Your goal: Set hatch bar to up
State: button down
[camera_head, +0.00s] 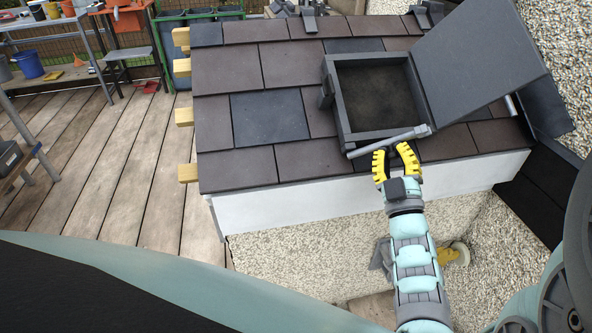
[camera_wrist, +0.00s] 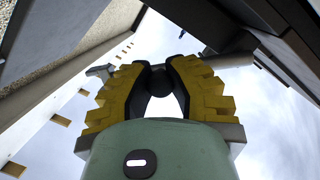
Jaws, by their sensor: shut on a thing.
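The roof hatch has a dark square frame (camera_head: 343,107) with its lid (camera_head: 480,70) swung open to the right. The hatch bar (camera_head: 372,147) is a light grey rod lying slantwise across the near edge of the frame, its right end higher in the picture. My gripper (camera_head: 396,150) has yellow fingers closed at the bar, right of its middle. In the wrist view, the fingers of my gripper (camera_wrist: 162,68) curve in around a dark rounded piece. Whether that piece is part of the bar is hard to tell there, as the fingers hide much of the contact.
Brown and dark tiles (camera_head: 225,68) cover the roof around the hatch. Wooden batten ends (camera_head: 187,116) stick out on the left. A wooden deck (camera_head: 100,170) lies left of the roof, with a workbench (camera_head: 50,75) and blue bucket (camera_head: 28,64).

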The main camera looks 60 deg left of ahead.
jog(key=shift+s+r+n+b, duration=0.3)
jog(key=shift+s+n+b, duration=0.3)
jog(key=shift+n+b, duration=0.1)
jog(key=shift+r, duration=0.15)
jog(key=shift+s+r+t, duration=0.1)
jog(key=shift+r+t, duration=0.1)
jog(key=shift+t, duration=0.1)
jog(key=c, duration=1.3)
grip_release()
jog(key=shift+c, duration=0.2)
jog(key=o, duration=0.3)
jog(key=shift+s+d+f, duration=0.15)
jog(key=shift+o, duration=1.1)
jog(key=shift+f, duration=0.1)
